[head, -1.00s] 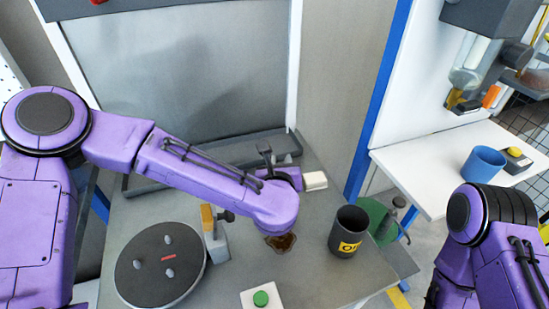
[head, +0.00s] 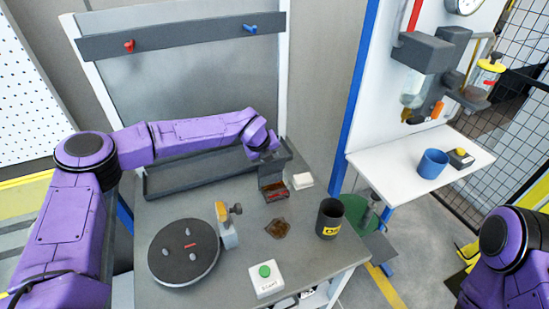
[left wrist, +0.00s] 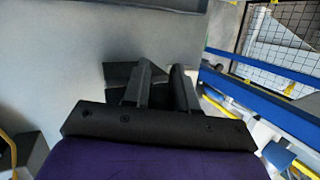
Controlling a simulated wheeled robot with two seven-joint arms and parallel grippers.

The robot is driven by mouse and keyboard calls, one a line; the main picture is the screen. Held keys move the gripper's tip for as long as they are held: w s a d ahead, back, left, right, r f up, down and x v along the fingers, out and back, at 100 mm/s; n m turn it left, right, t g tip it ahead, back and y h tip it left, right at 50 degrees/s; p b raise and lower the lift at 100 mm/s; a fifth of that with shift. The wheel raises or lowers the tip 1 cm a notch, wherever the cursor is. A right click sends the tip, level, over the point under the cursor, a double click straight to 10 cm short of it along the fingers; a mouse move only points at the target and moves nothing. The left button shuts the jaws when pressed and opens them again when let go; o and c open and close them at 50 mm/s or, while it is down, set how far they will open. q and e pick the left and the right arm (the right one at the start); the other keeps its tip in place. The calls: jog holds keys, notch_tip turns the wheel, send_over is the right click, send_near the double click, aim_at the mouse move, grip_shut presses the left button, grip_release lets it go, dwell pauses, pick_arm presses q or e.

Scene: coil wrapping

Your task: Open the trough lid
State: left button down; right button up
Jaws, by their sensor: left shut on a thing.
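The trough looks to be the small dark box (head: 277,193) at the back right of the table, with something reddish inside. Its dark lid (head: 271,171) stands raised at the back of the box, so the inside shows. My left gripper (head: 268,156) is right at the top of the lid and looks shut on it; the fingertips are hard to make out in the head view. In the left wrist view the two dark fingers (left wrist: 160,85) are close together, with a dark part (left wrist: 118,73) by them. My right gripper is out of view.
A long dark tray (head: 170,184) lies along the table's back. A round turntable (head: 165,250), a small clamp stand (head: 229,233), a brown patch (head: 278,229), a dark cup (head: 330,220) and a green-button box (head: 266,280) are in front. A blue cup (head: 432,163) stands on the side shelf.

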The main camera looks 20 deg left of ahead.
pick_arm(q)
jog(key=shift+w+a+f+n+g+h, duration=0.15)
jog(key=shift+w+a+g+h, duration=0.1)
jog(key=shift+g+h, duration=0.3)
jog(key=shift+w+a+f+n+g+h, duration=0.1)
jog(key=shift+w+a+n+g+h, duration=0.1)
jog(key=shift+g+h, duration=0.3)
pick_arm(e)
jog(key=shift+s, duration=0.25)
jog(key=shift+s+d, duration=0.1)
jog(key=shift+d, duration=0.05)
pick_arm(q)
jog(key=c, duration=0.9)
grip_release()
jog(key=shift+c, duration=0.2)
jog(key=b+v, duration=0.4)
jog(key=v, duration=0.6)
jog(key=shift+r, duration=0.2)
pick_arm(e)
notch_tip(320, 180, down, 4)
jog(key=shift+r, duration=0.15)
